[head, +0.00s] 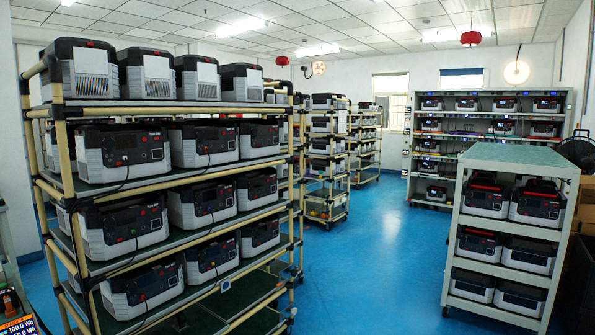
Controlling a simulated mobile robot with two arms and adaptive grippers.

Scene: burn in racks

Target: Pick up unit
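Many grey-and-black box-shaped units with dark front panels stand on the racks in the head view. Several sit on the shelves of the near left rack (170,190), such as a unit (125,150) on the second shelf from the top and a unit (135,226) on the shelf below. Units on its top shelf, such as one unit (148,73), show vented light faces. A cart (515,154) at the right holds more units, including a unit (484,196) on its upper shelf. Neither of my grippers is in view, and no unit is seen held.
Blue floor (390,235) lies open between the left rack and the cart. A back rack (490,117) with units stands against the far wall. A lit screen (20,327) shows at the bottom left corner. A dark fan (577,148) stands at the right edge.

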